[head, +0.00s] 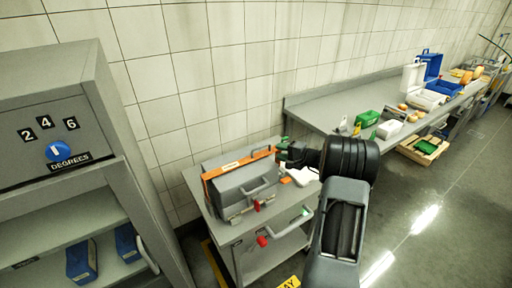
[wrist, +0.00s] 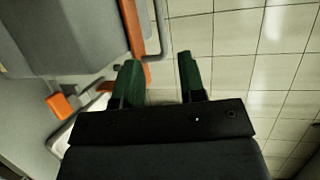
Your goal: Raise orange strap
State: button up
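The orange strap (head: 236,163) lies across the top of a grey case (head: 243,182) on a grey cart. In the wrist view the strap (wrist: 136,30) runs along the case's edge, and its lower part passes behind my left finger, with a little orange showing just inside it. My gripper (head: 281,150) is at the strap's right end, beside the case. In the wrist view my gripper (wrist: 160,78) is open, its two green fingers apart, with mostly tiled wall between them. I cannot tell whether a finger touches the strap.
A grey handle (wrist: 162,30) stands close ahead of the fingers. An orange block (wrist: 60,105) lies near a white item on the cart (head: 255,238). A grey cabinet (head: 75,130) stands at left. A long bench (head: 335,108) with boxes runs right.

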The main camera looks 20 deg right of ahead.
aim_at(261, 147)
jog(key=p+x, duration=0.2)
jog(key=x, duration=0.7)
jog(key=shift+w+a+p, duration=0.25)
jog(key=shift+a+p, duration=0.05)
jog(key=shift+a, duration=0.1)
grip_shut()
